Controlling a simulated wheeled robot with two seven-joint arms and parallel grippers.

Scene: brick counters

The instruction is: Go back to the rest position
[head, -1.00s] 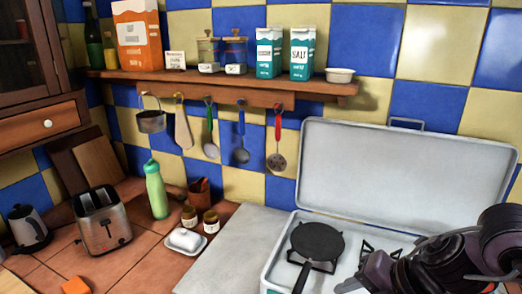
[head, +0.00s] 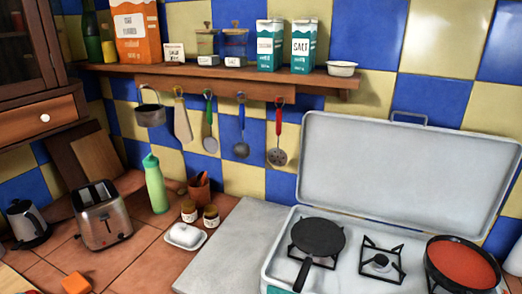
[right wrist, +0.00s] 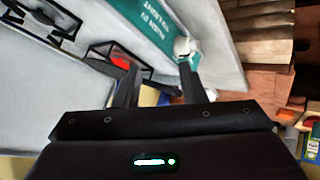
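Neither arm shows in the head view now. In the right wrist view my right gripper (right wrist: 158,70) has its two fingers apart, with nothing held between them. It points toward the front of the teal-edged stove (right wrist: 145,28), where a pale knob-like part shows by the right fingertip; whether they touch I cannot tell. My left gripper is in no frame.
A black pan (head: 317,237) sits on the left burner and a pan of red sauce (head: 462,262) on the right. The middle burner (head: 381,261) is empty. A toaster (head: 102,215), green bottle (head: 156,184) and butter dish (head: 185,236) stand left.

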